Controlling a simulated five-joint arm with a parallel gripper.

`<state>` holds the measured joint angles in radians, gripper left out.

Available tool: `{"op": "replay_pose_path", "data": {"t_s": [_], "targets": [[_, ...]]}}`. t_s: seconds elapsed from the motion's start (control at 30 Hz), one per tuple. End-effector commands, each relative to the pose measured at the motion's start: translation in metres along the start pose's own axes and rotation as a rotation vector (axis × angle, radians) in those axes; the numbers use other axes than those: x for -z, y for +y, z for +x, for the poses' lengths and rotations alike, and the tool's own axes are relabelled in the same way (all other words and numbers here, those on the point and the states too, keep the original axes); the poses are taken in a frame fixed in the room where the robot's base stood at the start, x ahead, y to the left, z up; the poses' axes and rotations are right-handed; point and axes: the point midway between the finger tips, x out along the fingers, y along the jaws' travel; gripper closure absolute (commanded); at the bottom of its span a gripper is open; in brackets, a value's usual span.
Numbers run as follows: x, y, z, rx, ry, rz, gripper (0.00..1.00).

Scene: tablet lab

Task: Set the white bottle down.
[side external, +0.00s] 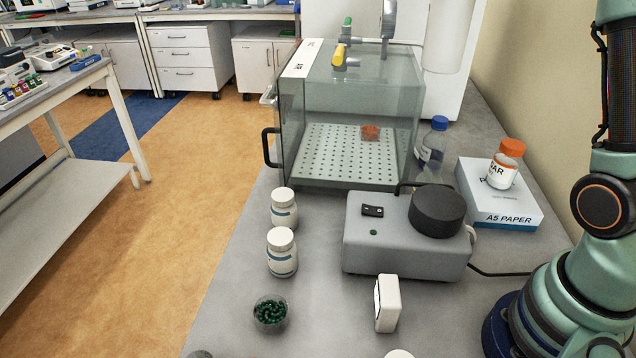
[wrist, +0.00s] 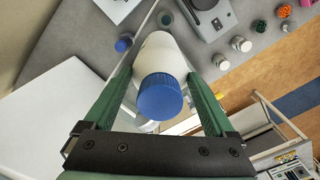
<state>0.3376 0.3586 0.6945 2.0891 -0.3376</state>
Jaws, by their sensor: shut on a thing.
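The white bottle (wrist: 158,58) with a ribbed blue cap (wrist: 160,97) is between the green fingers of my gripper (wrist: 160,85) in the wrist view. The gripper is shut on it, with the cap facing the camera. In the side external view a white cylinder (side external: 446,38) at the top edge looks like the lower part of this bottle, roughly upright and apart from the bench (side external: 235,310). Its top is cut off, and my gripper is out of that view.
A clear chamber (side external: 345,100) with valves on top stands at the back. In front are a grey device (side external: 400,250), two white jars (side external: 283,208) (side external: 281,252), a dish of green beads (side external: 270,314) and a white box (side external: 386,303). A blue-capped bottle (side external: 433,145) and paper pack (side external: 500,205) stand right.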

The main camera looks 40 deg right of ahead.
Motion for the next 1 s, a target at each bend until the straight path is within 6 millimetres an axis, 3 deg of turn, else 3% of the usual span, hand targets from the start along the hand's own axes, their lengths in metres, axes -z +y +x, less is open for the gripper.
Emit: {"op": "replay_pose_path", "data": {"t_s": [0.1, 0.33, 0.87, 1.0], "targets": [[-0.001, 0.023, 0.001, -0.001, 0.003, 0.005, 1.0], [-0.004, 0.056, 0.003, -0.002, 0.003, 0.003, 1.0], [-0.004, 0.053, 0.03, -0.002, 0.003, 0.0, 1.0], [-0.005, 0.053, 0.053, 0.0, 0.001, 0.0, 1.0]]}}
